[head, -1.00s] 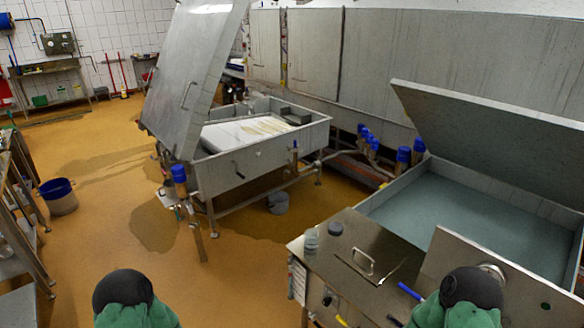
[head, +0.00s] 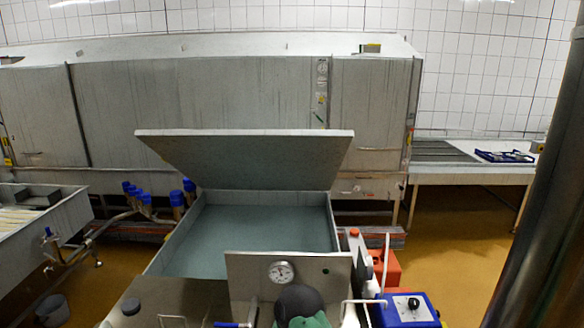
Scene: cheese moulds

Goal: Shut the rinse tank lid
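A steel tank (head: 160,262) stands in the middle of the head view, with flat blue-grey liquid (head: 262,229) inside. I take it to be the rinse tank, though no label shows. Its lid (head: 245,158) is a broad grey panel, raised and tilted at the tank's far side, so the tank is open. Part of my own arm, dark and green, shows at the bottom centre in front of the tank's front panel (head: 245,272). Neither gripper shows, and nothing of mine is seen touching the lid.
A round gauge (head: 281,273) sits on the front panel. A blue box (head: 408,311) and a red container (head: 387,268) stand at the right. Blue-capped pipe fittings (head: 178,199) and another vat (head: 72,208) are at the left. A dark post (head: 545,190) blocks the far right.

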